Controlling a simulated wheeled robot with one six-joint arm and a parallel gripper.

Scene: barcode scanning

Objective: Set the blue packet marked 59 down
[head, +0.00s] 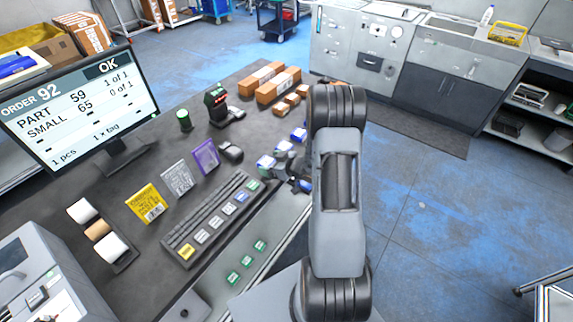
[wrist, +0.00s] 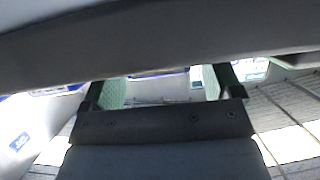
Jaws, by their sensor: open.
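My gripper (head: 288,168) is over the right side of the dark bench, partly hidden by my arm. Its two fingers show apart in the wrist view (wrist: 160,88), with no packet clearly held between them. Blue-and-white packets lie close by: one at the gripper's left (head: 265,162) and one farther back (head: 298,134). Blue-edged white shapes show beyond the fingers in the wrist view. The number 59 is not readable on any packet, so I cannot tell which one bears it.
The monitor (head: 82,108) reads OK, part 59 1 of 1, small 65 0 of 1. A black device with red lights (head: 217,104) stands behind, near brown boxes (head: 278,86).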

